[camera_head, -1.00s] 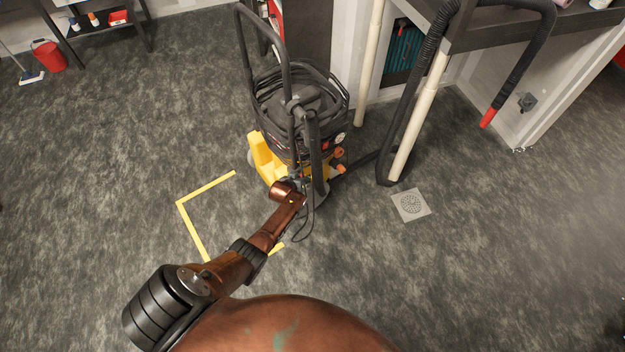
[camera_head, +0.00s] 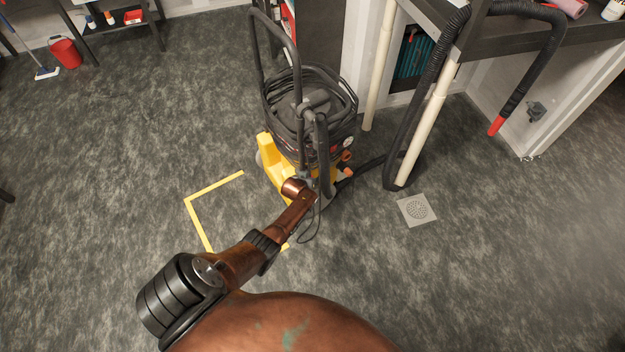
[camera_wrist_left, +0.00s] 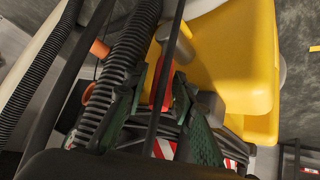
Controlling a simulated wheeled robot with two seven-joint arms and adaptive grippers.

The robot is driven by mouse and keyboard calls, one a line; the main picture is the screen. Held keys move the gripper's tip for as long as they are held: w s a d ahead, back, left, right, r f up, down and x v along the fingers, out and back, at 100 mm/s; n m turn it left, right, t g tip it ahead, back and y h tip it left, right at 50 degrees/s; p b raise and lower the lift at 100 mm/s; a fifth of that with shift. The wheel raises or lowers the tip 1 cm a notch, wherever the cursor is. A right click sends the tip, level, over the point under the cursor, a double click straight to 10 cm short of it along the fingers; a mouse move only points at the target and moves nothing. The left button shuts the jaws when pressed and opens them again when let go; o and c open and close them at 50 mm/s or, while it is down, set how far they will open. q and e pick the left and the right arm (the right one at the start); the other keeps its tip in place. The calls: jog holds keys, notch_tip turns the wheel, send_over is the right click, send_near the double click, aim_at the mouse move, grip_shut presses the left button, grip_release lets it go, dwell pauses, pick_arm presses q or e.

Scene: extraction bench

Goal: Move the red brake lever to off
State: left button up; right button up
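The yellow-and-black extraction machine (camera_head: 275,160) stands on the floor in the head view, with a tall black handle and coiled hose on top. In the left wrist view its yellow body (camera_wrist_left: 235,55) fills the upper right. A slim red lever (camera_wrist_left: 163,85) shows there, partly hidden behind a thin black bar. My left gripper (camera_wrist_left: 160,76) has its two dark green fingers apart, one on each side of the red lever. I cannot tell whether either finger touches it. In the head view my left arm reaches the machine's lower front, and the fingers are not clear. My right gripper is not in view.
A ribbed black hose (camera_wrist_left: 125,70) runs close beside the left finger. Red-and-white striped marks (camera_wrist_left: 165,148) lie below the fingers. A bench with a hanging hose (camera_head: 408,110) stands to the right.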

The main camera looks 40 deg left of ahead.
pick_arm(q)
jog(key=shift+o, duration=1.3)
jog(key=shift+s, duration=0.1)
jog(key=v, duration=1.2)
